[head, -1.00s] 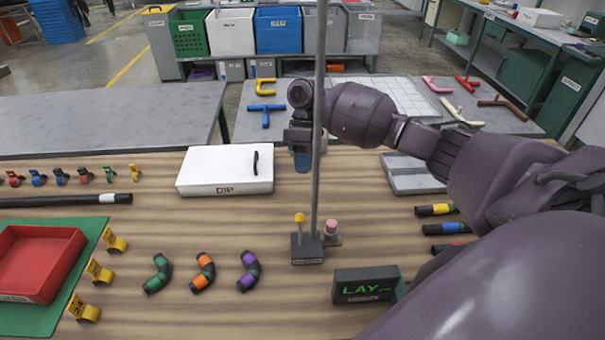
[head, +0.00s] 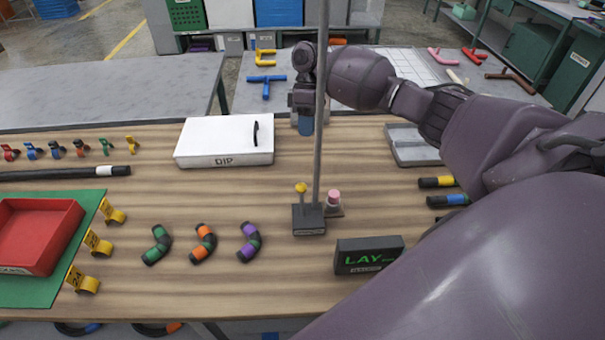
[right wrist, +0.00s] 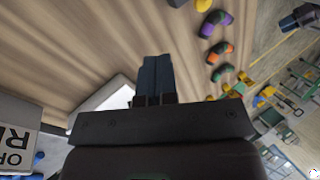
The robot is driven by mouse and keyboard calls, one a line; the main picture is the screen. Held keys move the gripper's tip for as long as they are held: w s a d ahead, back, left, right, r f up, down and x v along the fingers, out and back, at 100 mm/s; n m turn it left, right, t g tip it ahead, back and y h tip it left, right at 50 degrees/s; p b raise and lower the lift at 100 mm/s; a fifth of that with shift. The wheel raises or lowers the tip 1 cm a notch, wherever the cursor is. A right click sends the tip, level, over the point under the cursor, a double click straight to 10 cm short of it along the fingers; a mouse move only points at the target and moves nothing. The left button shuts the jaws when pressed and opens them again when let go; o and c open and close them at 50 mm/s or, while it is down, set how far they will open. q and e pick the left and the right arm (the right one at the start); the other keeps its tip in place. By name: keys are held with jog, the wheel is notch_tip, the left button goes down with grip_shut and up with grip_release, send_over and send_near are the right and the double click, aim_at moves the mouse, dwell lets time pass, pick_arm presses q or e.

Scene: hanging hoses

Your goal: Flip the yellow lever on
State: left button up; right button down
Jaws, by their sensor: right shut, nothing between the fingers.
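The yellow lever (head: 301,187) is a short stalk with a yellow knob, standing up from a small dark box (head: 309,220) on the wooden table, in the middle of the head view. A thin grey pole rises right beside it. My right gripper (head: 305,125) is behind the lever and the pole, above the table, pointing down. Its blue fingers are shut and empty, and the pole partly hides it. The shut fingers also show in the right wrist view (right wrist: 155,75). My left gripper is not in view.
A pink button (head: 333,197) stands just right of the lever box. A black LAY sign (head: 369,254) is at front right. A white DIP box (head: 225,143) lies behind to the left. Several bent hose pieces (head: 203,243) lie left of the lever. A red tray (head: 72,228) is far left.

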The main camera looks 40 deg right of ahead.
aim_at(302, 201)
jog(key=shift+f, duration=0.1)
jog(key=s+a+f+p, duration=0.1)
jog(key=s+a+f, duration=0.4)
jog(key=f, duration=0.3)
jog(key=shift+s+a+p, duration=0.3)
jog(key=shift+s, duration=0.3)
jog(key=shift+s+a+r+p, duration=0.35)
jog(key=shift+s+p, duration=0.15)
jog(key=shift+p, duration=0.7)
